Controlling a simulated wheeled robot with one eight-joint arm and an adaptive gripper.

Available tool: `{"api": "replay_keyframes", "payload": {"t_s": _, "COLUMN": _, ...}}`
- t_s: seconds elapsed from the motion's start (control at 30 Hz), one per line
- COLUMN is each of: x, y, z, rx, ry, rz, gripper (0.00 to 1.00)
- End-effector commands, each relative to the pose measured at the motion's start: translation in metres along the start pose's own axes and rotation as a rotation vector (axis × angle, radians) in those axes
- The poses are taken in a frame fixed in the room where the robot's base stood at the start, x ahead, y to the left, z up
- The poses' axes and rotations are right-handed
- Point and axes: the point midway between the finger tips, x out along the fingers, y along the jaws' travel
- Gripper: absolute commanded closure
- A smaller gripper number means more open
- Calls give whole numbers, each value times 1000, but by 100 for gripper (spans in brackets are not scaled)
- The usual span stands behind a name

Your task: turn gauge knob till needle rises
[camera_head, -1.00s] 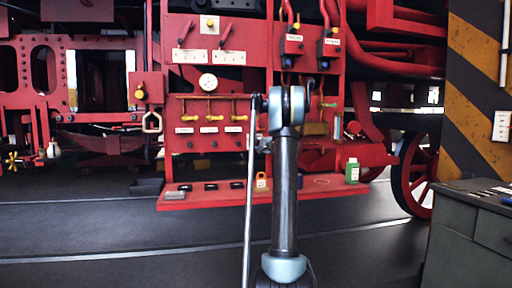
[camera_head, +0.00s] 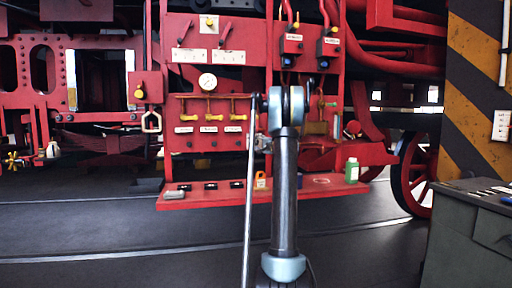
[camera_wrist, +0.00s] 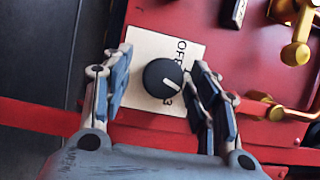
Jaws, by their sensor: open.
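A round black knob (camera_wrist: 158,80) with a white pointer line sits on a cream plate (camera_wrist: 146,48) in the wrist view. My gripper (camera_wrist: 162,70) is open, with one finger on each side of the knob. A gap shows at the left finger; the right finger is closer, and I cannot tell whether it touches. A white round gauge (camera_head: 208,82) is on the red panel in the head view; its needle is too small to read. The knob is not discernible in the head view.
Brass valve fittings (camera_wrist: 297,52) are right of my gripper in the wrist view. In the head view, a red ledge (camera_head: 225,197) below the panel holds a green bottle (camera_head: 352,171) and small items. A grey cabinet (camera_head: 470,235) stands at right. The floor is open.

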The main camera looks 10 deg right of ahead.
Motion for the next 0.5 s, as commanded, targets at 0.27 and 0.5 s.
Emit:
{"api": "replay_keyframes", "payload": {"t_s": 0.27, "x": -9, "y": -1, "z": 0, "rx": 0, "ry": 1, "rz": 0, "gripper": 46}}
{"api": "replay_keyframes", "payload": {"t_s": 0.5, "x": -49, "y": 0, "z": -1, "rx": 1, "ry": 3, "rz": 0, "gripper": 46}}
